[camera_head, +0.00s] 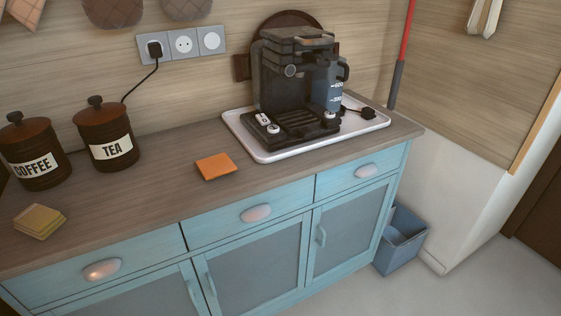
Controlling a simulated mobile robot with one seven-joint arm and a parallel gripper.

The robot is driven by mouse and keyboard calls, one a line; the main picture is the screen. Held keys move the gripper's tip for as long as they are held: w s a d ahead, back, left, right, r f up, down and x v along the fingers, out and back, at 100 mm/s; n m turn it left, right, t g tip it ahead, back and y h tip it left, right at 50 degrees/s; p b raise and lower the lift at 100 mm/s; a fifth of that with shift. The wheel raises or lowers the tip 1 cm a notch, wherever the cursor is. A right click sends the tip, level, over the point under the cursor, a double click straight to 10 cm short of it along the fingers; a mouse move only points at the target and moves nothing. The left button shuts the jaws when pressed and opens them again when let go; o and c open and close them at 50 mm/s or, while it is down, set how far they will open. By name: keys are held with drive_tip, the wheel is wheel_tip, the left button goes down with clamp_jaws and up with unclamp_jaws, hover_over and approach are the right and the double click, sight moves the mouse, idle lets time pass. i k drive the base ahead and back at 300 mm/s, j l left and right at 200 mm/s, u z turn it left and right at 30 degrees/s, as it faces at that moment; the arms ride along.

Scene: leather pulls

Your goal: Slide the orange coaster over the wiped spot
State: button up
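The orange coaster (216,166) is a flat square. It lies on the wooden countertop (150,205), left of the white tray and a little back from the counter's front edge. No wiped spot can be told apart on the counter; the surface around the coaster looks evenly brown. My gripper is not in view.
A coffee machine (295,85) stands on the white tray (262,156). Dark COFFEE (35,150) and TEA (104,133) canisters stand at the back left. Stacked yellowish squares (39,221) lie at the front left. The counter between them and the coaster is clear.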

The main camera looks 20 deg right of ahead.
sight(216, 166)
drive_tip(key=j+z, duration=0.25)
drive_tip(key=z, duration=0.15)
drive_tip(key=j+z, duration=0.4)
drive_tip(key=i+j, duration=0.1)
drive_tip(key=j, duration=0.55)
drive_tip(key=i+j, duration=0.15)
